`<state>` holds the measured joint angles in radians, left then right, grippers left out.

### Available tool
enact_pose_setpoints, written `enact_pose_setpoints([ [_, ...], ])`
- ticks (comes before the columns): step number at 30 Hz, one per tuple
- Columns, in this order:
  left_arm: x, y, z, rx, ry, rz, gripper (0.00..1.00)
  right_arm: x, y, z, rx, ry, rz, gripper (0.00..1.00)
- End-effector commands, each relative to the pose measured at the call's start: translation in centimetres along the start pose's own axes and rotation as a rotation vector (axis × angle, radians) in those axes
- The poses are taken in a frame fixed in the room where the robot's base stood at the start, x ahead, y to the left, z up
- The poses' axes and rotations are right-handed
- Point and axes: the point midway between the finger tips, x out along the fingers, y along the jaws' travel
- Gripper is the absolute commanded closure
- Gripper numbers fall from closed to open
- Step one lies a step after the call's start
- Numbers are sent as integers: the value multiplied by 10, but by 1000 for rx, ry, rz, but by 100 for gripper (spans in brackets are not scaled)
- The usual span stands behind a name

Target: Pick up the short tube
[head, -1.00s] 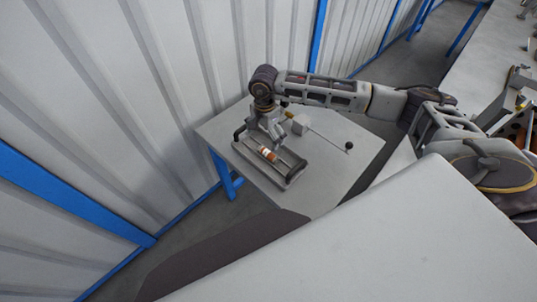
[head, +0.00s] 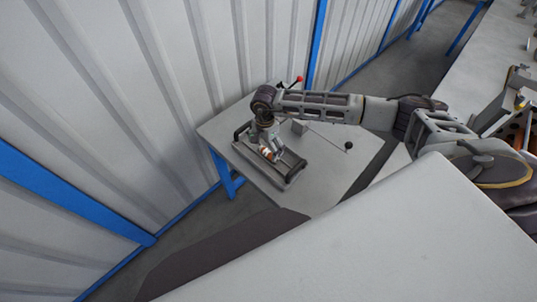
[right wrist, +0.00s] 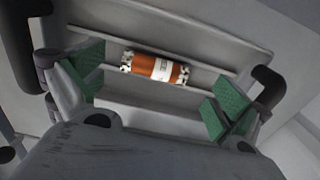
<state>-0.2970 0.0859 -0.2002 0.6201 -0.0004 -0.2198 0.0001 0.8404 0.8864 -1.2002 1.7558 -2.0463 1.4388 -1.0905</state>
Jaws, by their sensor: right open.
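The short tube (right wrist: 156,67) is an orange-brown cylinder with a white label band and speckled ends. In the right wrist view it lies in a grey tray (right wrist: 190,25) between two rails. In the head view the tube (head: 265,153) is partly hidden by my right gripper (head: 268,148). The right gripper's green-padded fingers also show in the right wrist view (right wrist: 155,90), spread wide, one to each side of the tube. They do not touch it. My left gripper is not in view.
The tray has dark handles at its ends and stands on a small grey table (head: 325,190) with blue legs. A lever with a dark knob (head: 348,146) and a red-tipped part (head: 298,80) are close by. A corrugated wall (head: 130,110) stands behind.

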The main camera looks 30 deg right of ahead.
Motion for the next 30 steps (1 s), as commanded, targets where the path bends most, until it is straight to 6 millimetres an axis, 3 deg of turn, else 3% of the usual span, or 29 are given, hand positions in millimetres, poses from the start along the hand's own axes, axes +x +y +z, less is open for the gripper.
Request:
enact_pose_setpoints([
  [15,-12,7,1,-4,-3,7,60,47,3,1,0,0,0,0],
  [30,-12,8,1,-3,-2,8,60,49,3,1,0,0,-1,0],
])
